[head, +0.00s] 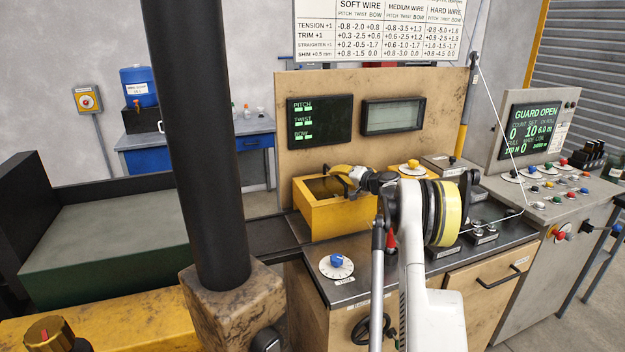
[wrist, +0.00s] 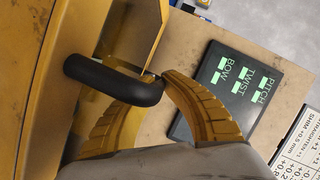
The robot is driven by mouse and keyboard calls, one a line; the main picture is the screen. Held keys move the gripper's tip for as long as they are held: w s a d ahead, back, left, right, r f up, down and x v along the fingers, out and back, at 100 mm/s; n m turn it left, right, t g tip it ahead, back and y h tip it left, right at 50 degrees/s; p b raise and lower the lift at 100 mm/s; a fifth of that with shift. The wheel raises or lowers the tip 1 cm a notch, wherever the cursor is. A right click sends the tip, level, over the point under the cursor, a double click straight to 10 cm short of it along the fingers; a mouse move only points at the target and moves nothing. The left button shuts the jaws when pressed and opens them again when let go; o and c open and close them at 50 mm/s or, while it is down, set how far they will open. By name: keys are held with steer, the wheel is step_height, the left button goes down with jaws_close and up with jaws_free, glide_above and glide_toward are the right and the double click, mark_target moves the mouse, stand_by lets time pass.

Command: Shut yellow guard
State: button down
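The yellow guard (head: 340,218) is a box-shaped housing on the dark bench top in the head view, with a dark opening in its top. The console display reads "GUARD OPEN". In the wrist view the guard's yellow panel (wrist: 25,60) fills the left, and a black bar handle (wrist: 115,82) sticks out from it. My gripper (head: 340,172) is at the guard's upper rim in the head view. Its yellow fingers (wrist: 150,92) are spread beside the handle's bent end in the wrist view. One fingertip is partly hidden behind the handle, and I see no firm grip.
A backboard (head: 375,160) with two screens stands close behind the guard. Knobs, including a blue dial (head: 337,261), and small fixtures sit on the bench. A console (head: 530,135) stands at right. A thick dark column (head: 195,140) blocks part of the left side.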

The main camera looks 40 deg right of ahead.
steer(key=shift+s+d, duration=0.25)
steer(key=shift+d, duration=0.65)
steer(key=shift+s+d, duration=0.3)
steer(key=shift+d, duration=0.55)
steer(key=shift+s+d, duration=0.25)
steer(key=shift+d, duration=0.65)
steer(key=c, duration=1.5)
jaws_free()
steer(key=shift+d+f, duration=0.1)
steer(key=shift+d, duration=0.1)
steer(key=shift+o, duration=0.2)
steer(key=shift+a, duration=0.1)
steer(key=shift+s, duration=0.1)
steer(key=v, duration=1.2)
